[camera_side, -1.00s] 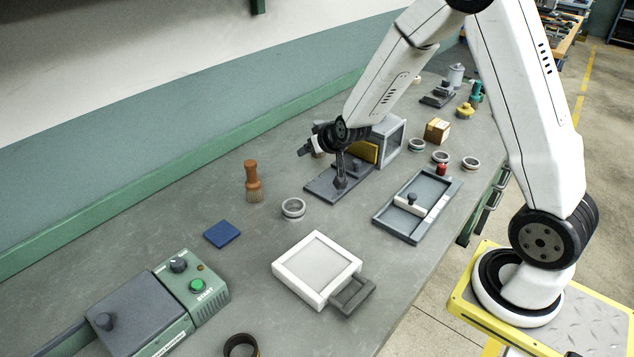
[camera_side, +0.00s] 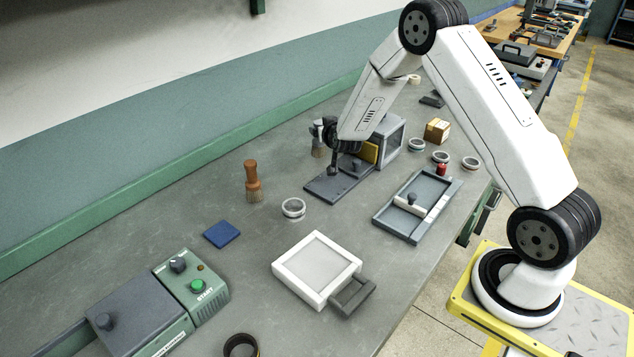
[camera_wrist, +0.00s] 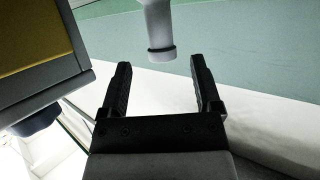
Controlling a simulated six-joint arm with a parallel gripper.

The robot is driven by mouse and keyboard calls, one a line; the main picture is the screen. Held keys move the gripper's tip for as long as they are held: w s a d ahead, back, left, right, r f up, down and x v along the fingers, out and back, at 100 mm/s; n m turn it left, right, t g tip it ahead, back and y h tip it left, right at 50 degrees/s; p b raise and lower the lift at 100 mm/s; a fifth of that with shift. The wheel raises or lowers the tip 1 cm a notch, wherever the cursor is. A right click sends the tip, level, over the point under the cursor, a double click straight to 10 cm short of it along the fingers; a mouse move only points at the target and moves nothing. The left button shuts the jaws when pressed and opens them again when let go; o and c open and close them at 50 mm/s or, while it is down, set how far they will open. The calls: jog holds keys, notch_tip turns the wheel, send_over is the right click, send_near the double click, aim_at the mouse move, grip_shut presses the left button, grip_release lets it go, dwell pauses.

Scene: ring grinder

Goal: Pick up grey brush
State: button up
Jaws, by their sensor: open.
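The grey brush (camera_side: 318,138) stands upright near the back of the bench, left of the grey box-shaped fixture. My gripper (camera_side: 328,134) is right beside it in the side view, and my dark wrist hides part of that area. In the wrist view, the brush's pale grey handle (camera_wrist: 159,28) with a dark band enters from the top edge. My gripper (camera_wrist: 162,76) is open there, its two black fingers apart and empty. The handle lies just beyond the fingertips and roughly in line with the gap between them.
The grey fixture (camera_side: 388,133) with a yellow panel is close beside my gripper; the panel also fills the wrist view's upper left (camera_wrist: 30,35). An orange-handled brush (camera_side: 252,180) stands to the left. A metal ring (camera_side: 293,208) lies in front. Bench between is clear.

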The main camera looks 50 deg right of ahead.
aim_at(317, 124)
jog(key=shift+x, duration=0.85)
jog(key=shift+w, duration=0.1)
jog(key=shift+x, duration=2.45)
jog(key=shift+r, duration=0.1)
grip_shut()
jog(key=shift+r, duration=0.1)
jog(key=shift+r, duration=0.75)
jog(key=s+a+r, duration=0.2)
jog(key=s+r, duration=0.3)
jog(key=s, duration=0.1)
jog(key=s+a+r, duration=0.2)
jog(key=s+r, duration=0.4)
jog(key=s, duration=0.1)
jog(key=shift+a, duration=0.4)
